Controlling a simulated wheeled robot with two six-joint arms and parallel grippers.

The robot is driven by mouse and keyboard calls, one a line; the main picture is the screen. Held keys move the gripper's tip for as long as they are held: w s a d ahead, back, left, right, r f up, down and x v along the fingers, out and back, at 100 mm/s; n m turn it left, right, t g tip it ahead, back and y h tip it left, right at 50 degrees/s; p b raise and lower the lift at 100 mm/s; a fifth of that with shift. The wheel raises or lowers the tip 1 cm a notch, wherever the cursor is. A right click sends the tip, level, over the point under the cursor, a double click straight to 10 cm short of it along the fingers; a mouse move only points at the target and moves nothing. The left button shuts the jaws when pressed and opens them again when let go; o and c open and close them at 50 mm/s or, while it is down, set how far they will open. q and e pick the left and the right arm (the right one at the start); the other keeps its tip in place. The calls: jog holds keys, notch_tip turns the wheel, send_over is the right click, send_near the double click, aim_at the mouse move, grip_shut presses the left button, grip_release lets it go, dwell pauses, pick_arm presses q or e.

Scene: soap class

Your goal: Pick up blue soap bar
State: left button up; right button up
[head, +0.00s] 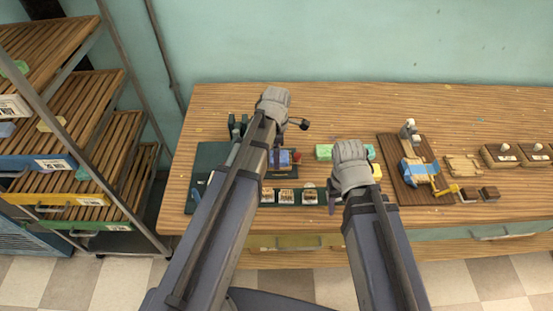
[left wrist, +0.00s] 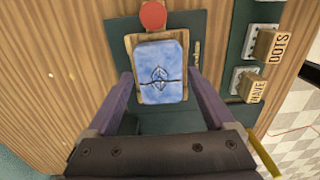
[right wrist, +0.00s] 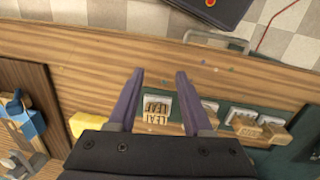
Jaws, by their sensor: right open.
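The blue soap bar (left wrist: 162,68) lies in a shallow wooden holder in the left wrist view, with a diamond-like mark and a dark line across its top. It also shows in the head view (head: 285,158), partly hidden by my left arm. My left gripper (left wrist: 161,76) is open, with one finger on each side of the holder; I cannot tell whether they touch it. My right gripper (right wrist: 160,73) is open and empty above the front of the table, near a stamp block marked LEAF (right wrist: 157,108).
A red round button (left wrist: 153,15) is beside the holder. Stamp blocks marked DOTS (left wrist: 272,45) and WAVE (left wrist: 251,88) stand along the front edge. A green bar (head: 323,152) lies behind my right wrist. A brown board (head: 397,150) is to the right. Slatted shelves (head: 75,110) stand left.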

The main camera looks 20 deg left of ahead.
pick_arm(q)
jog(key=c, duration=1.2)
jog(key=shift+r, duration=0.15)
pick_arm(e)
jog(key=shift+r, duration=0.1)
pick_arm(q)
notch_tip(320, 180, up, 10)
jog(key=p, duration=1)
pick_arm(e)
notch_tip(320, 180, up, 10)
pick_arm(q)
jog(key=shift+d, duration=0.15)
pick_arm(e)
jog(key=shift+d, duration=0.15)
